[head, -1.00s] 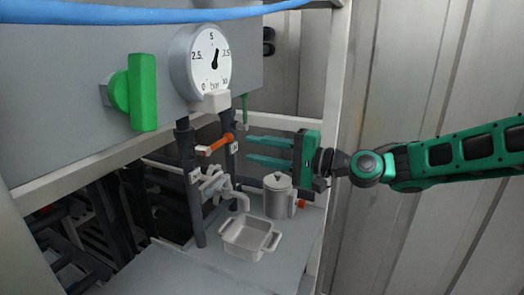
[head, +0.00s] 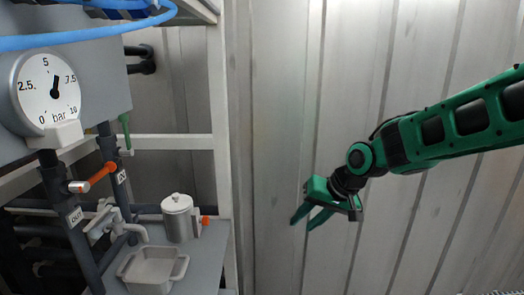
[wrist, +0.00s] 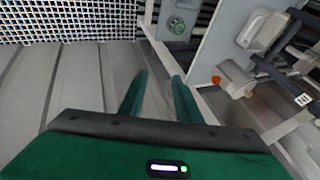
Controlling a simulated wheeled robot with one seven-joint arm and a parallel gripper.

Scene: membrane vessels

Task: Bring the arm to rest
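My green gripper (head: 308,217) is at the end of my green arm, right of the white frame post and in front of the corrugated wall. Its two fingers point down and to the left in the head view. In the wrist view the two fingers (wrist: 157,98) stand apart with nothing between them, so the gripper is open and empty. It is clear of the shelf and touches nothing that I can see.
A pressure gauge (head: 47,88), an orange-handled valve (head: 98,176), a lidded grey jug (head: 179,218) and a white tray (head: 152,270) are at the left. The frame post (head: 225,150) stands between them and my gripper. Room before the wall (head: 290,90) is free.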

